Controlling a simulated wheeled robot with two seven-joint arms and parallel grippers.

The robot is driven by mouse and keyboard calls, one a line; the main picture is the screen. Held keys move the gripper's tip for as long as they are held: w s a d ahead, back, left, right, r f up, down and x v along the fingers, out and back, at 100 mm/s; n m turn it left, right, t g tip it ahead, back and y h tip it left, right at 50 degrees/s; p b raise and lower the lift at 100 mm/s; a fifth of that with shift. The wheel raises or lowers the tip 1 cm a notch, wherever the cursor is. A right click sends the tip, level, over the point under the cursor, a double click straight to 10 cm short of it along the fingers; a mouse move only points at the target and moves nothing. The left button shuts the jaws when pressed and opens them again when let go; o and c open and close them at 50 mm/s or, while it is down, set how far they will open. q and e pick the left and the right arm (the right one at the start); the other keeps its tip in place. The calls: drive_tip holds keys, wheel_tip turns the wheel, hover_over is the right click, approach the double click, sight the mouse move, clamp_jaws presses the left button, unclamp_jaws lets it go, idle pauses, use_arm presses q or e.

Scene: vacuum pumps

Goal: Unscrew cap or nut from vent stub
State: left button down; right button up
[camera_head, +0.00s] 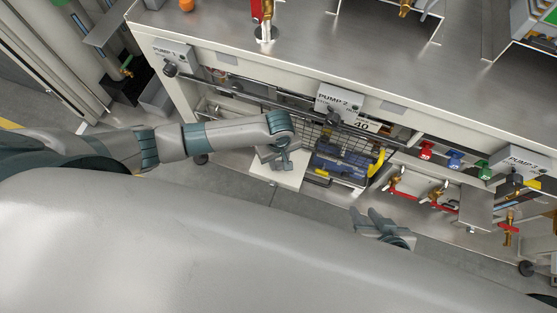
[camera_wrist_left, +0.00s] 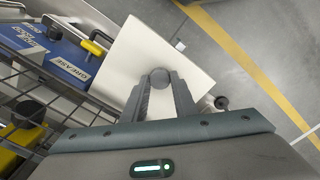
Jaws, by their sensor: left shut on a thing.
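My left gripper (camera_head: 280,162) is in front of the pump cart, over a white square plate (camera_head: 292,178). In the left wrist view its fingers (camera_wrist_left: 160,92) are shut on a small round dark grey cap (camera_wrist_left: 160,76). The same white plate (camera_wrist_left: 150,45) lies behind the cap in that view. Whether a vent stub sits under the cap is hidden by the fingers. My right gripper (camera_head: 370,219) is at the lower middle right, away from the cart's valves, with its fingers apart and nothing seen between them.
A blue pump with yellow handles (camera_head: 342,165) stands beside the plate, behind a wire mesh (camera_head: 312,133). It carries a GREASE label (camera_wrist_left: 70,67) in the wrist view. Red, blue and green tags (camera_head: 455,160) and brass valves (camera_head: 436,193) are at right. Grey floor (camera_wrist_left: 235,70) is open.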

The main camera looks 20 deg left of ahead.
use_arm(q)
drive_tip(key=shift+f, duration=0.2)
drive_tip(key=c, duration=1.3)
unclamp_jaws()
drive_tip(key=shift+c, duration=0.2)
use_arm(e)
drive_tip(key=shift+s, duration=0.25)
use_arm(q)
drive_tip(key=shift+r, duration=0.5)
wheel_tip(320, 180, up, 16)
drive_tip(key=p, duration=0.4)
drive_tip(key=shift+r, duration=0.2)
use_arm(e)
drive_tip(key=s+d+g+h, duration=0.2)
drive_tip(key=s+d+g, duration=0.1)
drive_tip(key=d, duration=0.2)
drive_tip(key=shift+s+d+f, duration=0.25)
drive_tip(key=shift+d, duration=0.15)
use_arm(q)
clamp_jaws()
drive_tip(key=shift+d+p, duration=0.1)
drive_tip(key=shift+p, duration=0.2)
